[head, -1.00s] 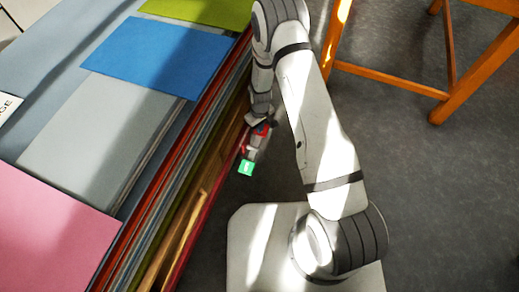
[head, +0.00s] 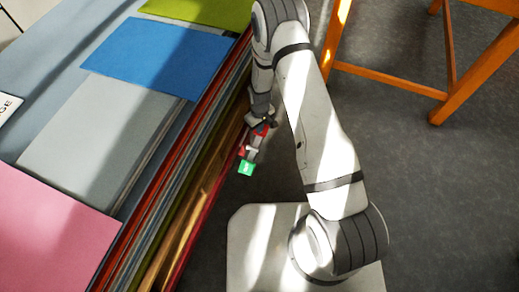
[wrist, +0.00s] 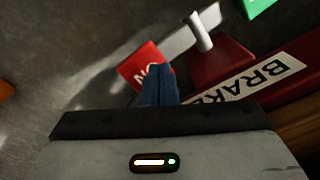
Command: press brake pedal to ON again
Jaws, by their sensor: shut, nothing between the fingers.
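The brake pedal is a grey bar (wrist: 180,42) with a red plate (wrist: 140,66) at one end and a green plate (wrist: 258,7) near the other. A pale peg (wrist: 201,32) stands at its middle, over a dark red base (wrist: 222,62). White letters on the red plate appear upside down and are partly covered. A white BRAKE label (wrist: 262,78) lies beside it. My gripper (wrist: 157,72) is shut and empty, its tips over the red plate's edge; contact is unclear. In the head view the green plate (head: 247,168) shows below my gripper (head: 262,122).
A stack of coloured boards stands at the left, with blue (head: 160,58), grey (head: 95,137) and pink (head: 50,235) sheets on top. The pedal is beside its edge. An orange wooden chair or frame (head: 390,80) stands upper right. Grey floor (head: 430,190) is clear at right.

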